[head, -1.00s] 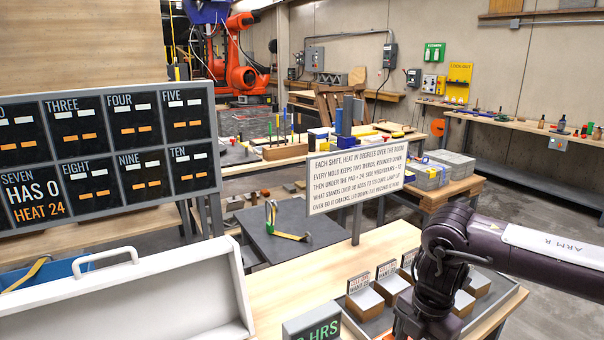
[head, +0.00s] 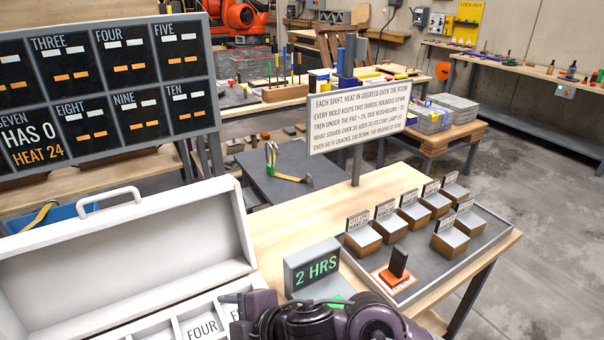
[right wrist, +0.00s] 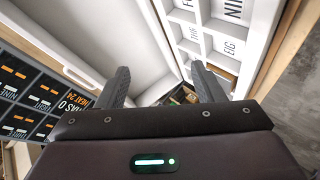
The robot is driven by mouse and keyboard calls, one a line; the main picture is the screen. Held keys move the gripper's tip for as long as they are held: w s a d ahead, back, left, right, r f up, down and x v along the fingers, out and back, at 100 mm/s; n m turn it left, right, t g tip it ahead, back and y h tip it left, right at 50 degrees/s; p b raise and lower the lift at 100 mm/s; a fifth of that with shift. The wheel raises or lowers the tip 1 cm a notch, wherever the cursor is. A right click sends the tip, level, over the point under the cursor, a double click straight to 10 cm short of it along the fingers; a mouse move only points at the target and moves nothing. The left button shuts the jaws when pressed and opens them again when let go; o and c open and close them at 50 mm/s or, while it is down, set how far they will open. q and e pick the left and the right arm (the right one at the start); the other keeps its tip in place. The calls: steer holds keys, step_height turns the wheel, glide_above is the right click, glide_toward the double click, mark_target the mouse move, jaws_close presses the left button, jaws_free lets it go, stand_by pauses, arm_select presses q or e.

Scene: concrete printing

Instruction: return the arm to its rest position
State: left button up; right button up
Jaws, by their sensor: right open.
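My right arm (head: 320,318) is dark purple and shows at the bottom of the head view, in front of the timer and beside the white box. In the right wrist view my right gripper (right wrist: 162,85) has its two dark fingers apart, with nothing held between them. Beyond the fingers are the open white box (right wrist: 105,40) and its labelled compartments (right wrist: 205,42). The fingertips do not show clearly in the head view. My left gripper is not in view.
The white box (head: 120,260) stands open at lower left. A timer (head: 312,268) reads 2 HRS. A grey tray (head: 425,270) holds several small molds and an orange-based stamp-like piece (head: 397,268). A sign (head: 360,115) stands behind. The wooden tabletop (head: 290,225) is bare before the sign.

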steer(key=w+d+f+m+t+h, duration=0.1)
steer(key=d+m+t+h, duration=0.15)
steer(key=d+m, duration=0.45)
steer(key=w+d+m+t+h, duration=0.1)
steer(key=d+m+h, duration=0.2)
steer(key=d+m, duration=0.35)
steer(key=s+d+f+m+g+h, duration=0.2)
steer(key=s+d+f+m+g, duration=0.25)
steer(key=d, duration=0.45)
steer(key=s+d+f+m+g+h, duration=0.1)
steer(key=s+d+f+m+h, duration=0.15)
steer(key=s+d+f, duration=0.45)
steer(key=s+d+f+g, duration=0.1)
steer(key=s+f, duration=0.1)
steer(key=f, duration=1.3)
steer(key=s+d+f+g, duration=0.1)
steer(key=s+f, duration=0.1)
steer(key=f, duration=1.2)
steer(key=s+d+f, duration=0.2)
steer(key=s+f, duration=0.6)
steer(key=s, duration=0.1)
steer(key=s+d+f, duration=0.1)
steer(key=s+f, duration=0.7)
steer(key=s, duration=0.1)
steer(key=shift+s+d+f+g, duration=0.2)
steer(key=shift+d+f+g, duration=0.15)
steer(key=shift+f+g, duration=0.05)
